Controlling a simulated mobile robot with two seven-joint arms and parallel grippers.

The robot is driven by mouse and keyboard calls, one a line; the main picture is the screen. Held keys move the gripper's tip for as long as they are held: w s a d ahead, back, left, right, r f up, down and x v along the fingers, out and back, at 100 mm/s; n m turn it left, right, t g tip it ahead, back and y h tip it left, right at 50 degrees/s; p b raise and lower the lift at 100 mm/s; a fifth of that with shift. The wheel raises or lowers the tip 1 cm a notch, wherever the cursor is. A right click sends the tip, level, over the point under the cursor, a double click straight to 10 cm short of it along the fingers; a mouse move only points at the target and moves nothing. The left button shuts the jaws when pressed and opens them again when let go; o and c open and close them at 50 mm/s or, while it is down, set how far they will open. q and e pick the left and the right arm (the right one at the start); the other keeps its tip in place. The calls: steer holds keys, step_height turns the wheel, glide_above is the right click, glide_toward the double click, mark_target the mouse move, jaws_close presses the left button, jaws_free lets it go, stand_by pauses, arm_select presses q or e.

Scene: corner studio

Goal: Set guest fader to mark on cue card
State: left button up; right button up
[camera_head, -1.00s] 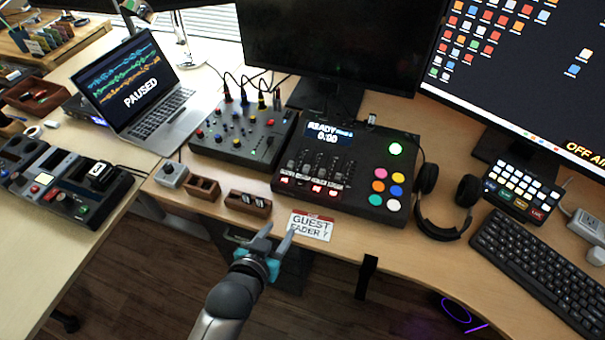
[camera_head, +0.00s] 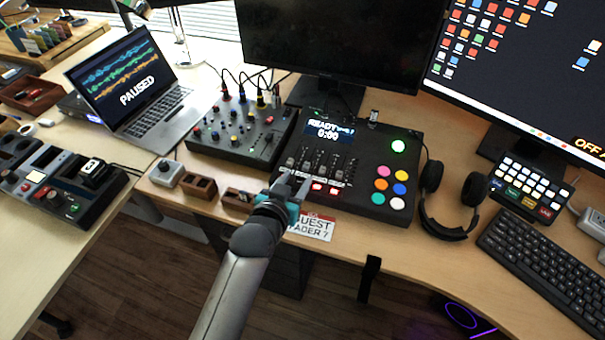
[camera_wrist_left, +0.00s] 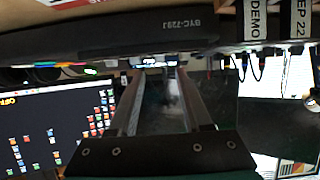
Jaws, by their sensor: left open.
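The cue card (camera_head: 316,229) lies on the desk's front edge and reads "GUEST FADER 7". Its upper left is partly hidden by my left gripper. The black fader console (camera_head: 352,195) stands just behind it, with a screen (camera_head: 329,131) reading "READY" and "0:00" and a row of faders (camera_head: 320,163) at its left. My left gripper (camera_head: 291,186) is open and empty at the console's front left edge, fingers pointing at the faders. In the left wrist view the open fingers (camera_wrist_left: 160,98) point toward the console's dark front (camera_wrist_left: 180,38). I cannot tell whether they touch a fader. My right gripper is not in view.
A mixer (camera_head: 240,135) with cables stands left of the console. Headphones (camera_head: 449,200) and a keyboard (camera_head: 535,262) lie to the right. A laptop (camera_head: 135,90) and monitors (camera_head: 335,45) stand behind.

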mark_target(305, 168)
arm_select(q)
steer(key=b+x, duration=0.1)
steer(key=x, duration=0.3)
steer(key=shift+w+d+f+b, duration=0.1)
steer(key=shift+w+f+b, duration=0.15)
steer(key=shift+w, duration=0.3)
steer(key=c, duration=0.4)
jaws_close()
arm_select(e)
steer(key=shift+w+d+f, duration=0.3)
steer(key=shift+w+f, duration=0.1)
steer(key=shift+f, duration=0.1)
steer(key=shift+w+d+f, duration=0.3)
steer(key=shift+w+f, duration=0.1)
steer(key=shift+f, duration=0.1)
